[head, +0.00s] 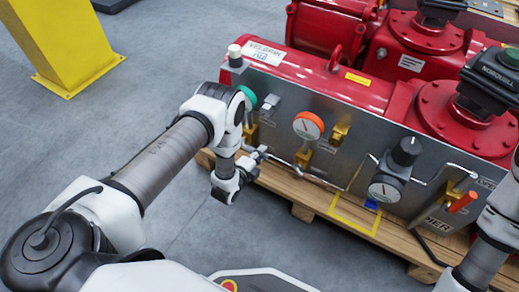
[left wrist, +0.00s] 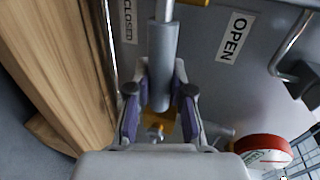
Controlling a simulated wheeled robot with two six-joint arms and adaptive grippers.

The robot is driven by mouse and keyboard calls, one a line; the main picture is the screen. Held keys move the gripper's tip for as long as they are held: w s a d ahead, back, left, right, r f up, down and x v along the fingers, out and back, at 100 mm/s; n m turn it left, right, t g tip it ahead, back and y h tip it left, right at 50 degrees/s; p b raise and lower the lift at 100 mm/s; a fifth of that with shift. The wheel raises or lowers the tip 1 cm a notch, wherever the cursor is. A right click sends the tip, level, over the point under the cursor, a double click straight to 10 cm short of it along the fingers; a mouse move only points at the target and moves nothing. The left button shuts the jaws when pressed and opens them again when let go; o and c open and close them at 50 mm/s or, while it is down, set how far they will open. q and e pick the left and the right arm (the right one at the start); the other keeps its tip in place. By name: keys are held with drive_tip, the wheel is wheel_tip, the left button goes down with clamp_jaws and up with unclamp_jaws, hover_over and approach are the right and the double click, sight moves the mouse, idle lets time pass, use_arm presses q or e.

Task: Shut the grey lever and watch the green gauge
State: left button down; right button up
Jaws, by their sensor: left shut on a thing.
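The grey lever (left wrist: 163,65) runs up the middle of the left wrist view, between a CLOSED label (left wrist: 128,20) and an OPEN label (left wrist: 232,37). My left gripper (left wrist: 158,100) is shut on it, one purple-padded finger on each side. In the head view the left gripper (head: 260,153) is at the lower part of the grey panel; the lever is hard to make out there. The green gauge (head: 247,97) is at the panel's left, partly hidden by my left arm; its reading cannot be seen. My right gripper is out of view.
An orange-rimmed gauge (head: 308,125) sits right of my left gripper. Red actuators (head: 320,75) rise behind the panel on a wooden pallet (head: 300,190). A yellow post (head: 65,40) stands at upper left.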

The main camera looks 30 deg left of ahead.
use_arm(q)
drive_tip(key=shift+f, duration=0.25)
idle(0.3)
drive_tip(key=c, duration=1)
unclamp_jaws()
drive_tip(key=shift+f, duration=0.1)
drive_tip(key=v, duration=1.2)
drive_tip(key=shift+d, duration=0.15)
